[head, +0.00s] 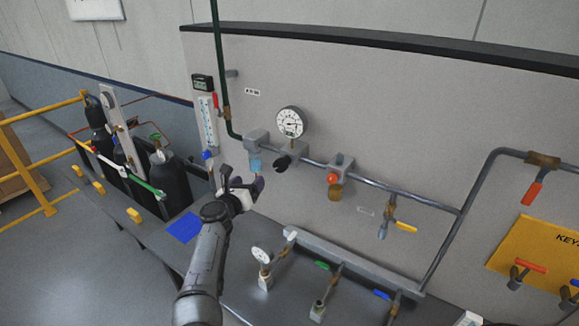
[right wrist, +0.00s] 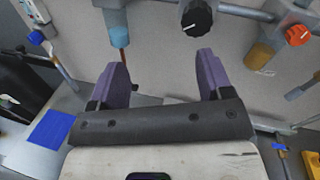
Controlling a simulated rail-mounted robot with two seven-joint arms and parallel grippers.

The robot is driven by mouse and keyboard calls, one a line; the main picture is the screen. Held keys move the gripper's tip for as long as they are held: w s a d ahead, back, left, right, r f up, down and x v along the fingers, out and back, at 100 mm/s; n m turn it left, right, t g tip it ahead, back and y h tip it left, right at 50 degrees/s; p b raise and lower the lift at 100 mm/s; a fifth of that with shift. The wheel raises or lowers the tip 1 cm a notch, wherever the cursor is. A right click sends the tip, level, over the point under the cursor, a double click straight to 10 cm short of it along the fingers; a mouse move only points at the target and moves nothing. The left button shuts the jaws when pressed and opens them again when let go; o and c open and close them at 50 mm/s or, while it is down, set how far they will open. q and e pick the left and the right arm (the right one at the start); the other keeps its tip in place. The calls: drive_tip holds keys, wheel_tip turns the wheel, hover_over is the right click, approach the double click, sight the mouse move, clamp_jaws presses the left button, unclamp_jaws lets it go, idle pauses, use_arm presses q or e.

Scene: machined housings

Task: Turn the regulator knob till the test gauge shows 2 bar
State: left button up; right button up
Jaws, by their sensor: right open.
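A black regulator knob (head: 282,163) sits on the pipe under a round white gauge (head: 291,122) on the panel. The gauge's needle is too small to read. A second small white gauge (head: 261,255) stands on the bench; I cannot tell which is the test gauge. My right gripper (head: 243,180) is below and left of the knob, apart from it. In the right wrist view its purple fingers (right wrist: 162,62) are spread and empty, with the black knob (right wrist: 197,18) and its white mark beyond the right fingertip. My left gripper is out of view.
A blue-bowled filter (head: 255,163) hangs just left of the knob, close to my fingers. Right of the knob are a red-orange knob (head: 332,178) and a yellow-handled valve (head: 405,227). A lower manifold (head: 350,263) runs along the bench. Gas cylinders (head: 170,182) stand left.

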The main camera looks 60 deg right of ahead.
sight(279, 166)
drive_tip(key=s+d+m+g, duration=0.1)
drive_tip(key=d+m, duration=0.1)
drive_tip(key=d, duration=0.2)
drive_tip(key=s+d+m+g+b, duration=0.1)
drive_tip(key=d+m, duration=0.1)
drive_tip(key=d, duration=0.2)
drive_tip(key=s+d+m+g+b, duration=0.1)
drive_tip(key=d+m, duration=0.2)
drive_tip(key=d, duration=0.1)
drive_tip(key=shift+s+r, duration=0.25)
drive_tip(key=shift+r, duration=0.1)
drive_tip(key=shift+d, duration=0.9)
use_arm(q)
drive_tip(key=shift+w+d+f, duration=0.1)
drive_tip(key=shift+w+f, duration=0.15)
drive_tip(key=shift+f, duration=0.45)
use_arm(e)
drive_tip(key=shift+d+f, duration=0.1)
drive_tip(key=shift+d, duration=0.1)
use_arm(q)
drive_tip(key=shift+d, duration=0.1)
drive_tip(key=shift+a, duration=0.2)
use_arm(e)
drive_tip(key=c, duration=0.9)
